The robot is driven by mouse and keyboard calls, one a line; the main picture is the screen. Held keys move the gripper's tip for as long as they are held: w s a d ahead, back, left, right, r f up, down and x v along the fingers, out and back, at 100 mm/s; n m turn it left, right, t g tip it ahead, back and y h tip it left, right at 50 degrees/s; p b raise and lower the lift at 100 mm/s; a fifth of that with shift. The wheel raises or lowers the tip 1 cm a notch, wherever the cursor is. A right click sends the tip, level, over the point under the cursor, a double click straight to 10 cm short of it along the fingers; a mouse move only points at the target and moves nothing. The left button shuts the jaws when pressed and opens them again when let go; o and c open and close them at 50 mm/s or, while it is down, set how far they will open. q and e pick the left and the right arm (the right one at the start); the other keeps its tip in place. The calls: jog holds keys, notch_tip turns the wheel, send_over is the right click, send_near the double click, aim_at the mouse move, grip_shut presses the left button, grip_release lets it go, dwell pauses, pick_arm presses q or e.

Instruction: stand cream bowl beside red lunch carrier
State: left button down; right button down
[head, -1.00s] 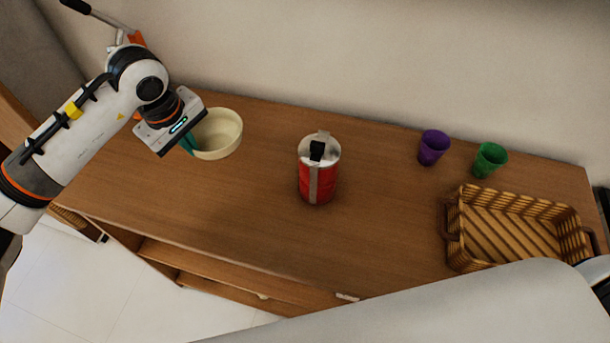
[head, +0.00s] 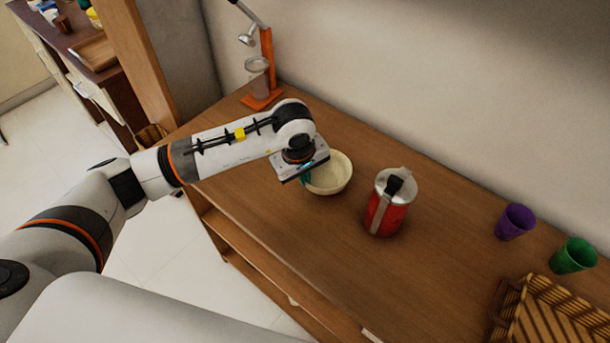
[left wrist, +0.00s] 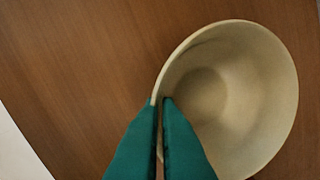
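The cream bowl (head: 334,178) is over the wooden table, a short gap to the left of the red lunch carrier (head: 388,212). The carrier stands upright with a silver lid and black clasp. My left gripper (head: 307,179) is at the bowl's left rim. In the left wrist view its teal fingers (left wrist: 161,101) are close together with the rim of the bowl (left wrist: 275,75) pinched between them. The bowl looks roughly upright and empty. I cannot tell whether its base touches the table. My right gripper is not in view.
A purple cup (head: 515,221), a green cup (head: 573,255) and a wicker basket (head: 550,315) are at the right. An orange stand with a clear container (head: 259,80) is at the table's far left corner. The table in front of the bowl and carrier is clear.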

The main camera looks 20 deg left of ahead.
pick_arm(q)
jog(key=shift+f, duration=0.5)
jog(key=shift+f, duration=0.2)
jog(key=c, duration=1.6)
grip_release()
jog(key=shift+c, duration=0.2)
